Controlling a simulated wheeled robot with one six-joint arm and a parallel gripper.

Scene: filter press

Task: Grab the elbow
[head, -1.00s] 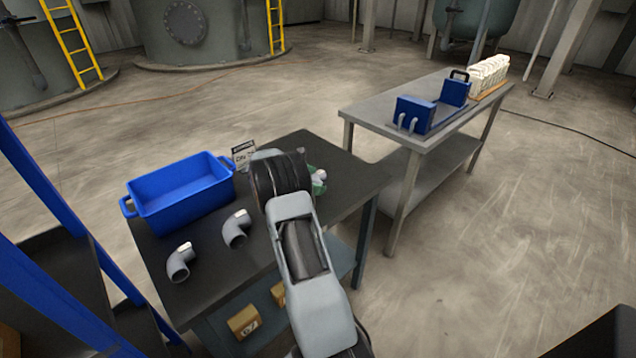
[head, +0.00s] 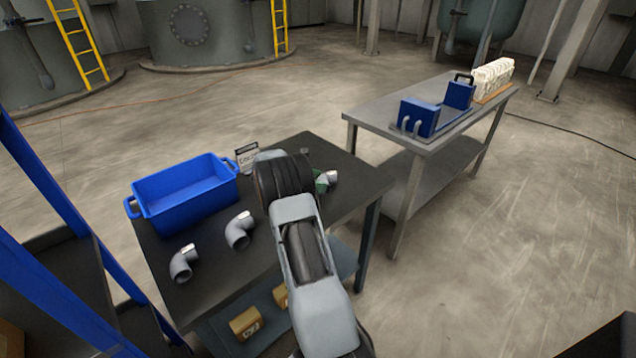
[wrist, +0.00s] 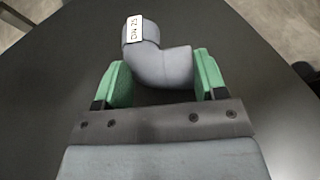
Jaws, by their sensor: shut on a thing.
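A grey pipe elbow labelled DN 25 (wrist: 160,62) sits between the two green fingers of my gripper (wrist: 163,80) in the wrist view. The fingers are shut on it, one on each side, and its labelled end points away from the gripper. In the head view the pale end of this elbow (head: 333,177) shows beside the green fingers, over the right part of the dark table (head: 345,160); my arm hides most of the rest. I cannot tell whether it touches the tabletop. Two other grey elbows stand on the table, one near the middle (head: 238,232) and one at left (head: 183,265).
A blue bin (head: 185,195) stands at the table's back left, with a small sign (head: 247,157) beside it. Brown boxes (head: 245,323) lie on the lower shelf. A grey bench (head: 375,112) with blue blocks (head: 420,118) stands at right. Blue posts rise at left.

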